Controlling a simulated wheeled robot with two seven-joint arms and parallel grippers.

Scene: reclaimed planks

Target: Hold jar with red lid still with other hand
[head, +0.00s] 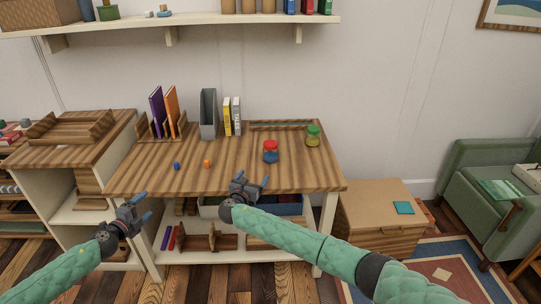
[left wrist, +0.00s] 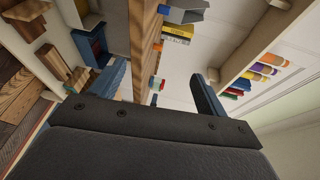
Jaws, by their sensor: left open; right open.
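The jar with the red lid (head: 271,152) stands upright on the wooden table, right of its middle, with blue contents. My left gripper (head: 142,207) is open and empty, low and left, in front of the table's left front corner and far from the jar.
A green-lidded jar (head: 313,136) stands behind and right of the red-lidded one. A blue piece (head: 177,166) and an orange piece (head: 207,163) lie on the left front tabletop. A grey file holder (head: 208,114) and books stand at the back. The front middle tabletop (head: 225,178) is clear.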

